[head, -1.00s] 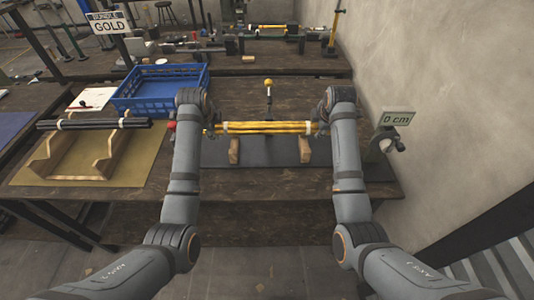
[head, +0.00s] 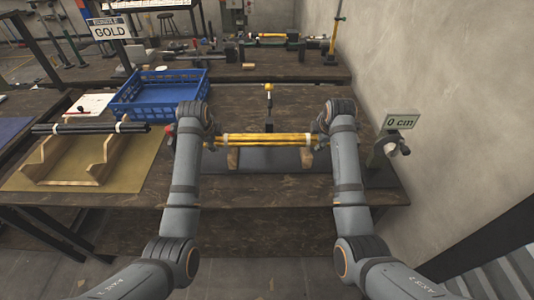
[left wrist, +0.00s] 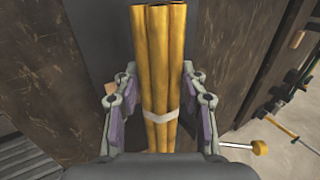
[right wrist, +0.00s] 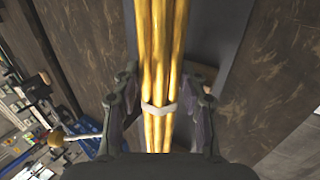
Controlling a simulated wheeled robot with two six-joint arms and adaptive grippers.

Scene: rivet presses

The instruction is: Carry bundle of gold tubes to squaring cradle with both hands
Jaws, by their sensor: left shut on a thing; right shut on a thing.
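A bundle of gold tubes (head: 265,140) with pale bands is held level, crosswise, between my two grippers. My left gripper (head: 212,140) is shut on its left end; in the left wrist view the gold tubes (left wrist: 158,75) run between the fingers, with a white band by them. My right gripper (head: 319,138) is shut on its right end; the tubes (right wrist: 160,60) also run between its fingers in the right wrist view. Whether the bundle touches the blocks cannot be told.
A yellow-topped post (head: 268,88) stands behind the bundle. A "0 cm" sign (head: 401,122) is at the right by the wall. At the left are a blue crate (head: 150,105), a wooden cradle (head: 100,165) with dark tubes (head: 85,128), and a GOLD sign (head: 110,31).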

